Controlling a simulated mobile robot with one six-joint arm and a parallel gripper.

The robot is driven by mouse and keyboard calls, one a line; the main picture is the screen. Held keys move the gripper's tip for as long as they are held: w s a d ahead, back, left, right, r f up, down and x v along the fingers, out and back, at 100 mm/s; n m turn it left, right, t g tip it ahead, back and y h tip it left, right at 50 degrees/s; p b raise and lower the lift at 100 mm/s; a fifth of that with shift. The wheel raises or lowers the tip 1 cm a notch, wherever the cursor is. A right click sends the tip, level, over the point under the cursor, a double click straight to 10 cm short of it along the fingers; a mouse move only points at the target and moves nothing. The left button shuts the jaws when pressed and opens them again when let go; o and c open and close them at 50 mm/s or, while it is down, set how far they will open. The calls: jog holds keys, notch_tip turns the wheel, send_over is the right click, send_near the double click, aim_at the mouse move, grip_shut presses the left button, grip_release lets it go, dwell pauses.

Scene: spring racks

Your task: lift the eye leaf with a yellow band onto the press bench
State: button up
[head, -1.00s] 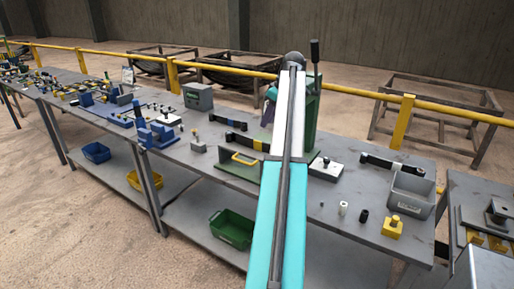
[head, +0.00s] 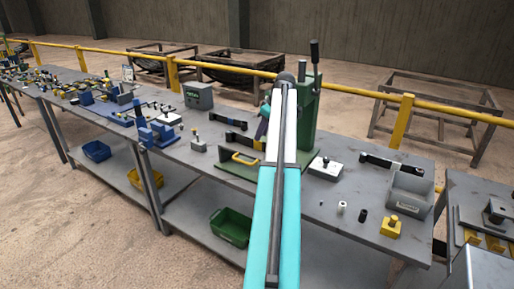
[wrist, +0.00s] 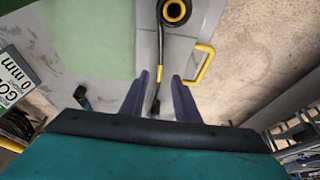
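The eye leaf with a yellow band (head: 240,139) is a dark strip lying beside the green press (head: 307,115) on the grey workbench (head: 325,213). In the wrist view, the leaf (wrist: 159,74) runs between my two fingers, its yellow-ringed eye end at the top edge. My gripper (wrist: 160,95) is open, one purple finger on either side of the strip; I cannot tell whether they touch it. In the head view, my gripper (head: 263,122) is partly hidden by my arm, close to the leaf and press.
Another dark leaf (head: 236,124) lies just behind.

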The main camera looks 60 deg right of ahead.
aim_at(253, 144)
jog(key=shift+p+x, duration=1)
jog(key=shift+x, duration=1.55)
jog(key=shift+s, duration=0.1)
grip_shut()
